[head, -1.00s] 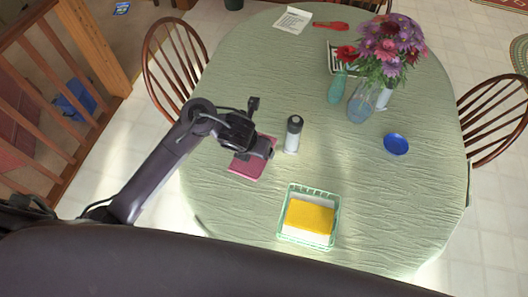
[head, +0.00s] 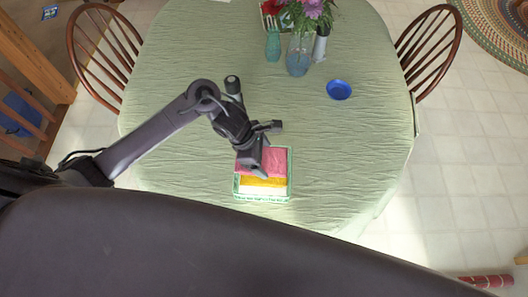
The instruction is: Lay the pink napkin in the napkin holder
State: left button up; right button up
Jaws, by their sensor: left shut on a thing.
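The pink napkin (head: 276,158) is a flat square in the head view, held by my left gripper (head: 260,165). My left gripper is shut on it. The napkin is over the far part of the napkin holder (head: 290,183), a green wire basket near the front edge of the table. Inside the holder lie a yellow napkin (head: 270,182) and a white one (head: 262,191) under it. The pink napkin covers part of the yellow one. I cannot tell whether it touches the pile. My right gripper is not in view.
A dark-capped cylinder (head: 232,84) stands behind my left gripper, partly hidden. A blue dish (head: 339,90), a glass vase (head: 298,58) with flowers and a teal vase (head: 273,45) stand farther back. The green tablecloth (head: 345,150) to the right of the holder is clear.

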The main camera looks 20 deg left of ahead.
pick_arm(q)
notch_tip(320, 180, down, 2)
jog(key=shift+f+b, duration=0.1)
jog(key=shift+b, duration=0.35)
jog(key=shift+f+b, duration=0.75)
jog(key=shift+f, duration=0.55)
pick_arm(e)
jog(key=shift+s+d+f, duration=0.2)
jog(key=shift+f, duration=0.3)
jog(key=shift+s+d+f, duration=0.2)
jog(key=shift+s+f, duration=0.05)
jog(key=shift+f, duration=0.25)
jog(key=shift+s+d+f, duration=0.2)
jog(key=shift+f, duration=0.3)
pick_arm(q)
jog(key=o, duration=1)
jog(key=shift+o, duration=0.2)
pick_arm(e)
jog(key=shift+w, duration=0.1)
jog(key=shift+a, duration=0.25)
